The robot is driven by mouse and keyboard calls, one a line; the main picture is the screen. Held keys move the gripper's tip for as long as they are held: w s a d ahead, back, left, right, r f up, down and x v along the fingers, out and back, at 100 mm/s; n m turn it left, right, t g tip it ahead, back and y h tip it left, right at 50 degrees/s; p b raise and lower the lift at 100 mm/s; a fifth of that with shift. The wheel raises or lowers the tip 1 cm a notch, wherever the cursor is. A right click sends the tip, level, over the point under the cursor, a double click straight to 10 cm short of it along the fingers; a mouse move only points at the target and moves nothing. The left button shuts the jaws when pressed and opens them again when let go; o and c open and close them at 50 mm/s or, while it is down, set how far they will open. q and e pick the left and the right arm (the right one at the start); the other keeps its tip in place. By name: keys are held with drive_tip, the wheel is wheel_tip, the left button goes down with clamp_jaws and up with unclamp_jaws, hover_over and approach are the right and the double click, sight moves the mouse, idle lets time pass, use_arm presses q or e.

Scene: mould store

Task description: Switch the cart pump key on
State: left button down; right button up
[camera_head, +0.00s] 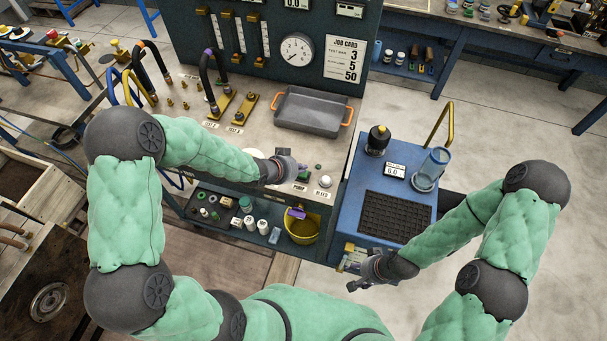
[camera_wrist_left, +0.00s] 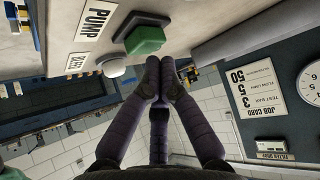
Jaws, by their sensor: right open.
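The green pump key (camera_wrist_left: 146,40) sits on a dark base beside the PUMP label (camera_wrist_left: 97,20) in the left wrist view. In the head view the key (camera_head: 304,176) is small, on the grey bench top near its front right. A white round button (camera_wrist_left: 113,67) with a BLEED label is beside it. My left gripper (camera_wrist_left: 161,64) has its fingertips together, close to the key; whether they touch it I cannot tell. In the head view my left gripper (camera_head: 287,160) is just behind the key. My right gripper (camera_head: 365,275) is open and empty, before the blue cart.
A grey tray (camera_head: 312,126) with orange handles lies on the bench behind my left gripper. A panel with a dial gauge (camera_head: 297,50) and a job card (camera_head: 344,58) rises at the back. The blue cart (camera_head: 352,213) carries a black mat, a bottle and a glass cylinder.

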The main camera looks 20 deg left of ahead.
use_arm(q)
drive_tip(key=shift+f+b, duration=0.35)
drive_tip(key=shift+f, duration=0.15)
idle(0.8)
drive_tip(key=shift+r, duration=0.1)
drive_tip(key=shift+r+p, duration=0.85)
drive_tip(key=shift+r, duration=0.05)
wheel_tip(320, 180, up, 6)
drive_tip(key=p, duration=0.5)
drive_tip(key=shift+f, duration=0.1)
